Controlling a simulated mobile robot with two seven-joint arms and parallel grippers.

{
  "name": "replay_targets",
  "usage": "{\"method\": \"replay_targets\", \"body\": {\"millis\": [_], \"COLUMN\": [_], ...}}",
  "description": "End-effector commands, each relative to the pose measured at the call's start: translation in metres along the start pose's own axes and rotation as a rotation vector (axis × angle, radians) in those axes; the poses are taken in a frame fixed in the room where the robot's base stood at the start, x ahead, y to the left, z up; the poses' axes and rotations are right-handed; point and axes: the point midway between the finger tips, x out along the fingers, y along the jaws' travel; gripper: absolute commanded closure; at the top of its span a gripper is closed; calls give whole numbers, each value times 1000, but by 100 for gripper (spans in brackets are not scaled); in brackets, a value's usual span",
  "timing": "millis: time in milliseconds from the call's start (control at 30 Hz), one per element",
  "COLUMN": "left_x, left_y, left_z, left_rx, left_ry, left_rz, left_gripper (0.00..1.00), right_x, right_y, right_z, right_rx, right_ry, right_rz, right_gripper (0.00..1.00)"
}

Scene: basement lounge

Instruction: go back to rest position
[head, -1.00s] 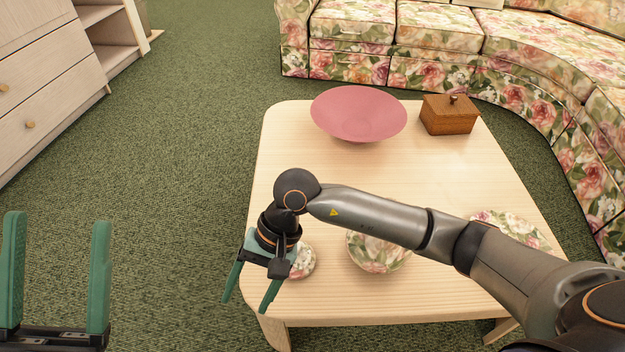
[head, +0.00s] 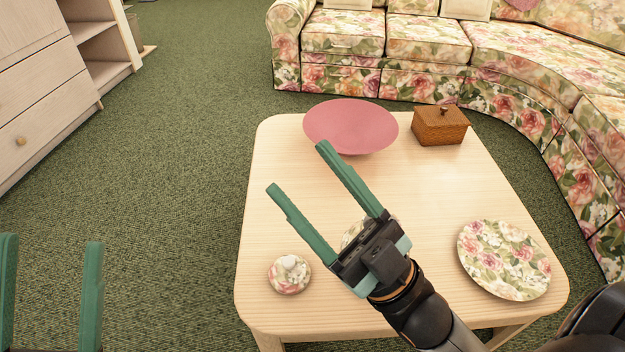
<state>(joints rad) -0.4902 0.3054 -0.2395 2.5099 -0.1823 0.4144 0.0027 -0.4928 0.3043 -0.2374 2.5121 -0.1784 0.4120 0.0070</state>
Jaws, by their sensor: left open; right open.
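My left gripper (head: 50,290) is at the lower left edge, with two green fingers apart and nothing between them; it is over the carpet. My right gripper (head: 298,167) is above the wooden coffee table (head: 440,180). Its green fingers are spread, empty, and point up and left in the picture. A floral dish (head: 353,232) on the table is mostly hidden behind the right gripper. No thing is held by either gripper.
On the table are a pink bowl (head: 350,125), a brown lidded box (head: 440,125), a floral plate (head: 503,260) and a small floral lidded piece (head: 289,274). A floral sofa (head: 340,40) curves behind and right. Drawers (head: 40,90) stand left; the carpet (head: 170,200) between is clear.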

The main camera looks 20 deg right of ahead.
Motion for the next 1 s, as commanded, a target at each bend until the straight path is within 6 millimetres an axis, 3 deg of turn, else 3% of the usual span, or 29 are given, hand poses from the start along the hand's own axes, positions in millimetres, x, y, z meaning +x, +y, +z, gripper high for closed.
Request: {"method": "replay_targets", "body": {"millis": [367, 500, 733, 1000], "left_x": [0, 8, 21, -6], "left_y": [0, -5, -21, -24], "left_z": [0, 6, 46, 91], "left_rx": [-1, -13, -77, -176], "left_ry": [-4, -63, -364, -775], "left_rz": [3, -5, -38, -72], "left_gripper": [27, 27, 27, 27], "right_x": [1, 9, 22, -6], "right_y": [0, 5, 20, 24], "right_z": [0, 5, 45, 91], "right_rx": [-5, 7, 70, 168], "right_ry": [1, -58, -361, -772], "right_rz": [-2, 5, 37, 72], "right_gripper": [32, 32, 32, 32]}}
